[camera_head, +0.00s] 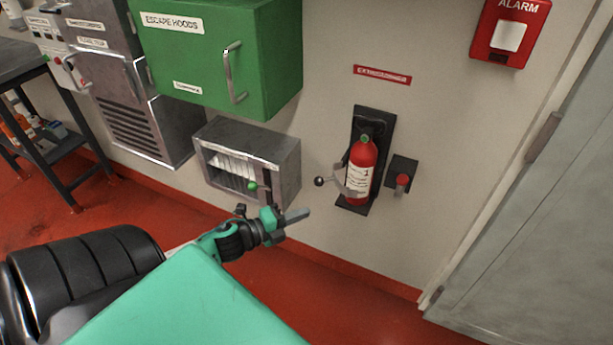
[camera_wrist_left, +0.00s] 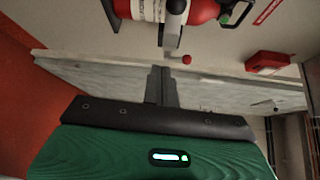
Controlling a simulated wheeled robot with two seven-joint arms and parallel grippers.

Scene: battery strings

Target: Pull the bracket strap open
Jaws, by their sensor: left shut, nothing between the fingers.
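A red fire extinguisher (camera_head: 360,170) with a white label stands upright in a black wall bracket (camera_head: 389,125). A grey strap (camera_head: 354,188) crosses its lower front, with a lever ending in a black ball (camera_head: 319,181) that sticks out to the left. The strap looks closed around the body. My left gripper (camera_head: 304,214) is shut and empty, below and left of the ball, apart from it. In the left wrist view, the shut fingers (camera_wrist_left: 162,69) point toward the extinguisher (camera_wrist_left: 204,10) and the grey strap (camera_wrist_left: 175,18). My right gripper is not in view.
A black plate with a red knob (camera_head: 403,181) is right of the extinguisher. A grey open box (camera_head: 285,160) with a green-knobbed lever (camera_head: 252,186) is on the left, under a green cabinet (camera_head: 270,60). A grey door (camera_head: 545,220) stands at right.

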